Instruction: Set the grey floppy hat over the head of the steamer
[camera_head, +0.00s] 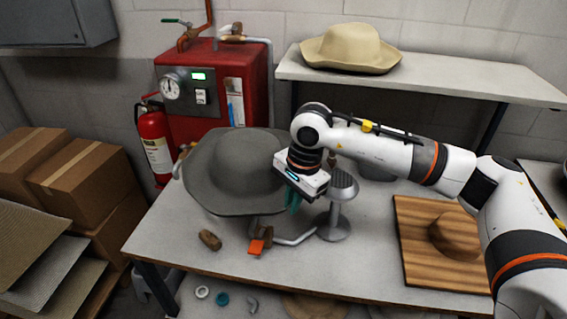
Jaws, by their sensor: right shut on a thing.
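The grey floppy hat (243,165) has a rounded crown and a wide brim. It is crown up, over the left part of the table. My right gripper (293,199) is at the right side of the hat, shut on its brim; the fingertips are partly hidden. The steamer head (344,183) is a grey perforated dome on a short stand with a round base, just right of the gripper. The hat is beside the head, not over it. My left gripper is not in view.
A pipe (295,240) runs along the table (345,275) to the steamer stand. A brown brush-like thing (210,240) and an orange piece (257,245) lie in front. A wooden board (420,255) with a brown block (457,236) is at right. A red boiler (250,85) stands behind.

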